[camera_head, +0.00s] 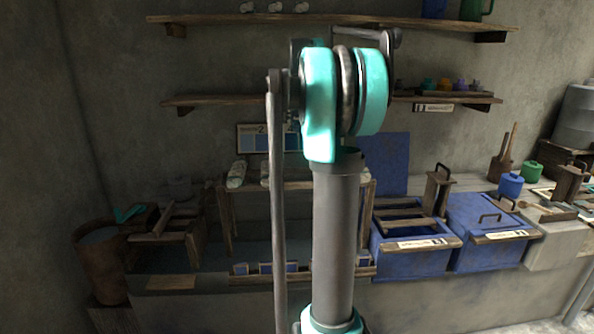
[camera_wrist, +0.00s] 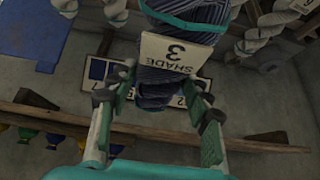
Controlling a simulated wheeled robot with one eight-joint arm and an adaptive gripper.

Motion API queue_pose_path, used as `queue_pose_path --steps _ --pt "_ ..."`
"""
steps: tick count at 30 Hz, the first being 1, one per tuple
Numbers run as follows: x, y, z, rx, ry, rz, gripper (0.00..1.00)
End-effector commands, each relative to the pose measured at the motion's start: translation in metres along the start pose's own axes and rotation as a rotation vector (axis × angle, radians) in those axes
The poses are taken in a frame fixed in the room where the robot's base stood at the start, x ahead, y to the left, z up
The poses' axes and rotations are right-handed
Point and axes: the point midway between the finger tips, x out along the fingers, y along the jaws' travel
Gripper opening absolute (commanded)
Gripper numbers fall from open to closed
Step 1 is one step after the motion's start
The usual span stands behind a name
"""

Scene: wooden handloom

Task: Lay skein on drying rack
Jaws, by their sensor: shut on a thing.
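My gripper (camera_wrist: 157,90) is shut on a dark blue-grey skein (camera_wrist: 200,14) in the wrist view, with a finger on either side. A pale tag on the skein (camera_wrist: 178,52) reads "SHADE 3" upside down. In the head view my arm hides the gripper and held skein. A wooden frame, apparently the drying rack (camera_head: 226,222), stands behind my arm; its middle is hidden. A white skein (camera_head: 237,174) hangs at its left end. Pale skeins (camera_wrist: 250,42) also show in the wrist view. I cannot tell whether the held skein touches the rack.
Two blue vats (camera_head: 415,262) (camera_head: 490,258) stand right of the frame. A wooden stand (camera_head: 165,250) and a brown barrel (camera_head: 100,265) are at left. Wall shelves (camera_head: 220,99) (camera_head: 220,19) run above, and a swatch board (camera_head: 250,140) is on the wall behind.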

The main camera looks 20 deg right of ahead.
Motion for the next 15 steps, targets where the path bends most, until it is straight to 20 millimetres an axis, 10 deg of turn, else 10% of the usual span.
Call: queue_pose_path --steps 15 --pt "0.080 0.000 0.051 0.000 0.000 0.000 0.11"
